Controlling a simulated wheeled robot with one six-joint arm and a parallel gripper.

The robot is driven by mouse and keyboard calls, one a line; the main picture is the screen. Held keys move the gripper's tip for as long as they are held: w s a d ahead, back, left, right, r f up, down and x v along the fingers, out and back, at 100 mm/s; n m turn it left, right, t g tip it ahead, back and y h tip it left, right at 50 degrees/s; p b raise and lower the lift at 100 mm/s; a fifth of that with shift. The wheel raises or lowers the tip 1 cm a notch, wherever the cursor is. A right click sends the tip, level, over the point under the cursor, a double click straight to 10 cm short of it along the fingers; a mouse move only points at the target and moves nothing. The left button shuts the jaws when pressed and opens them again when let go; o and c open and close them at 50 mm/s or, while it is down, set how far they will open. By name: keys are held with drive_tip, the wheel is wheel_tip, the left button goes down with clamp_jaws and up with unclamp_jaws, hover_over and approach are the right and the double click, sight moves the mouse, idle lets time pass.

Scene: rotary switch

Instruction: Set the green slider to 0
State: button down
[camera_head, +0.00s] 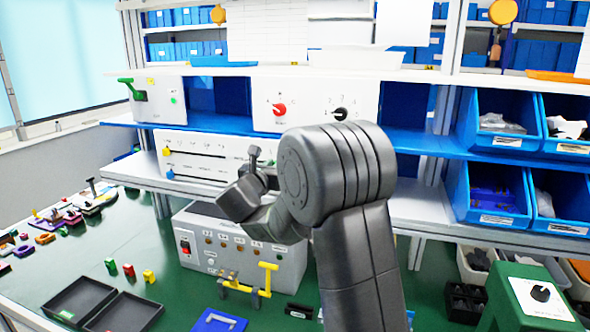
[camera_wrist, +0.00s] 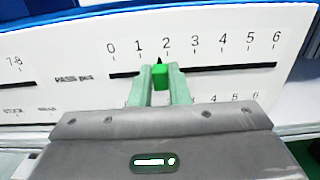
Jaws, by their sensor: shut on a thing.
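The green slider (camera_wrist: 159,76) stands on the upper right slot of a white panel (camera_head: 200,143), and its black pointer lies between marks 1 and 2, closer to 2. The scale in the wrist view runs from 0 at the left to 6 at the right. My gripper (camera_wrist: 160,84) is shut on the green slider, with one finger on each side. In the head view my gripper (camera_head: 254,160) is at the panel's right part, and my arm hides the panel's right end.
Yellow (camera_head: 167,152) and blue (camera_head: 170,175) sliders sit at the panel's left. A box with a red knob (camera_head: 279,110) and a black knob (camera_head: 340,114) stands on the shelf above. A grey box with a yellow handle (camera_head: 266,278) stands below. Blue bins (camera_head: 500,125) are at right.

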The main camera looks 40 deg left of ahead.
drive_tip(key=a, duration=0.1)
drive_tip(key=s+a, duration=0.1)
drive_tip(key=a, duration=0.3)
drive_tip(key=shift+s+a, duration=0.15)
drive_tip(key=shift+s, duration=0.2)
drive_tip(key=c, duration=1.4)
unclamp_jaws()
drive_tip(key=shift+s+a, duration=0.1)
drive_tip(key=shift+a, duration=0.1)
drive_tip(key=shift+o, duration=0.2)
drive_tip(key=shift+d, duration=0.1)
drive_tip(key=b+v, duration=0.3)
drive_tip(key=v, duration=1)
drive_tip(key=shift+s, duration=0.35)
drive_tip(key=p+x, duration=0.1)
drive_tip(key=x, duration=0.3)
drive_tip(key=p+x, duration=0.1)
drive_tip(key=x, duration=0.4)
drive_tip(key=p+x, duration=0.1)
drive_tip(key=x, duration=0.3)
drive_tip(key=shift+w+d, duration=0.2)
drive_tip(key=shift+w, duration=0.3)
